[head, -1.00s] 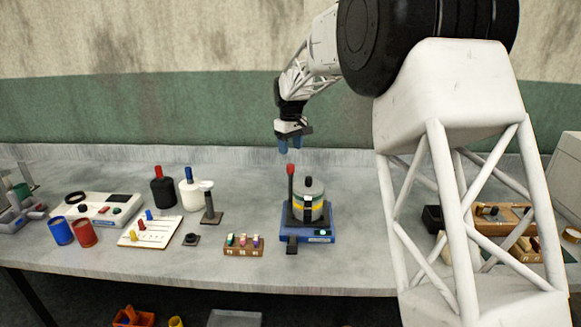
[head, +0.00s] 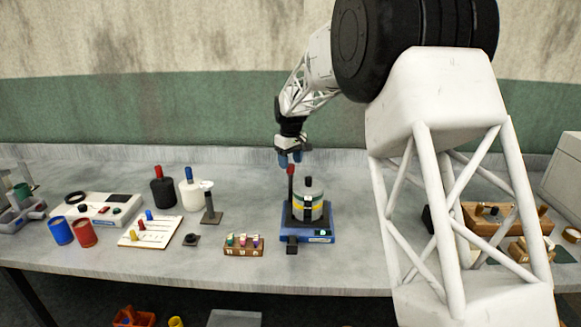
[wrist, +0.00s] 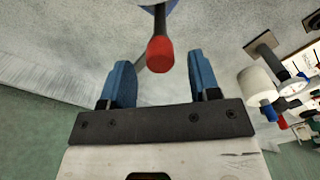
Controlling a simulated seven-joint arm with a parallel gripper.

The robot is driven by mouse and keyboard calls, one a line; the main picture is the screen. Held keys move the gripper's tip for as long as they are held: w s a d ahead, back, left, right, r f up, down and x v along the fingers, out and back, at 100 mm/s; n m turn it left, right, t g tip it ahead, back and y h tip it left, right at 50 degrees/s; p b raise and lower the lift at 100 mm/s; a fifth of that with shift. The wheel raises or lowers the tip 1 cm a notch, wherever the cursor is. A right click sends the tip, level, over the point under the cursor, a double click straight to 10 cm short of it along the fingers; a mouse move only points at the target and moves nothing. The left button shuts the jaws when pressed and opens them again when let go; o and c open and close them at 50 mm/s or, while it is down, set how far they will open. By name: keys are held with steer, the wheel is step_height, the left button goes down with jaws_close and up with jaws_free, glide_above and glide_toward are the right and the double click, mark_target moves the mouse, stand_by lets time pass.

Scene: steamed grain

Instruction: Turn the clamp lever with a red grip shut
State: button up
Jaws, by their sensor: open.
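The clamp lever stands upright on a blue clamp base (head: 306,237), and its red grip (head: 291,169) is at the top. A grey pot with a yellow band (head: 308,206) sits on the base beside the lever. My gripper (head: 290,158) is just above the red grip, with its blue fingers pointing down. In the wrist view, the red grip (wrist: 160,54) lies between and slightly beyond the two blue fingers (wrist: 160,80), with room on both sides. The gripper is open and empty. Most of the base is outside the wrist view.
A small wooden rack (head: 231,246) with coloured pieces stands left of the base. A grey stand (head: 211,206), white bottle (head: 190,194) and black bottle (head: 163,191) are farther left. A wooden tray (head: 507,218) lies right, partly behind my arm. Bare table lies behind the clamp.

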steer(key=shift+f, duration=1.2)
steer(key=c, duration=0.9)
